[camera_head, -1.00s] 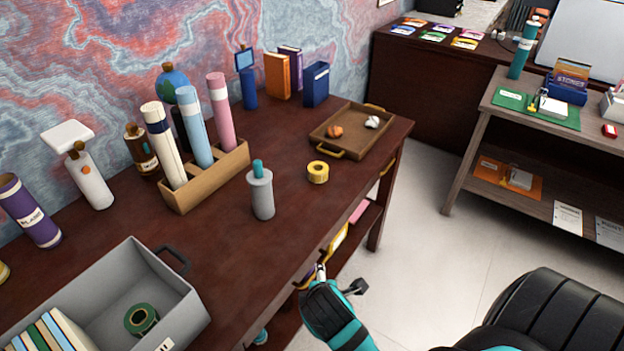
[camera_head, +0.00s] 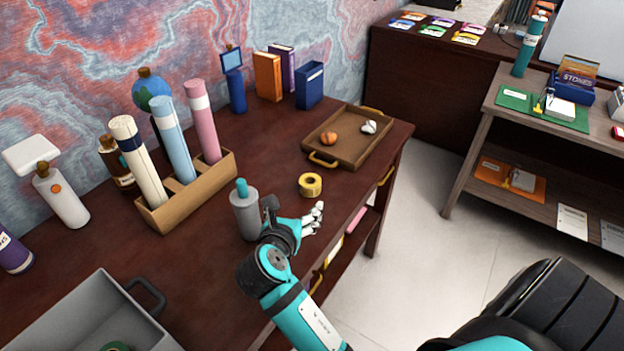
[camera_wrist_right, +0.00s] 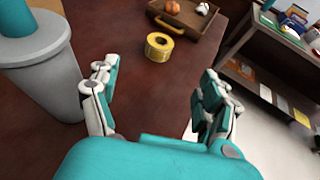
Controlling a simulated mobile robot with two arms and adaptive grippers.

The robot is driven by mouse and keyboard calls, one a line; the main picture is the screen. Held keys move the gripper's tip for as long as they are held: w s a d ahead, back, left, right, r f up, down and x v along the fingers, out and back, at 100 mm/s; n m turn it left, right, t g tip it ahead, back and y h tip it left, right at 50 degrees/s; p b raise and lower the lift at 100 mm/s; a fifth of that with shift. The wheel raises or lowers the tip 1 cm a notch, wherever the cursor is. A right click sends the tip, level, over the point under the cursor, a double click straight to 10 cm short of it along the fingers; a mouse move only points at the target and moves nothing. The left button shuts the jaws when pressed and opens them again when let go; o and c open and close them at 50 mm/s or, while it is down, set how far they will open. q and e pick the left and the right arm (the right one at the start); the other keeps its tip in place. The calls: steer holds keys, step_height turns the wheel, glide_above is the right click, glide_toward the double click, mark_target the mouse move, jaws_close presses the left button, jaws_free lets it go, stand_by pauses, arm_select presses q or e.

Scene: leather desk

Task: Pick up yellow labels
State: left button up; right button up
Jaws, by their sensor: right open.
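A roll of yellow labels (camera_head: 310,185) lies on the dark red-brown desk (camera_head: 250,125), between the grey cup and the wooden tray. It also shows in the right wrist view (camera_wrist_right: 160,46), ahead of and between the fingers. My right gripper (camera_head: 314,218) is open and empty over the desk's front edge, a short way in front of the roll and apart from it. In the right wrist view its two fingers (camera_wrist_right: 160,100) stand wide apart. My left gripper is not in view.
A grey cup with a teal top (camera_head: 245,208) stands close to the left of my right gripper. A wooden tray (camera_head: 347,160) with an orange and a white item is behind the roll. A holder with tall tubes (camera_head: 187,200) and a grey bin (camera_head: 85,305) are at left.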

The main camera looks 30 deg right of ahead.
mark_target(311, 178)
steer(key=x, duration=1.7)
steer(key=shift+r+b, duration=0.2)
steer(key=shift+b, duration=0.15)
steer(key=c, duration=1.2)
steer(key=shift+r, duration=0.1)
steer(key=shift+c, duration=0.2)
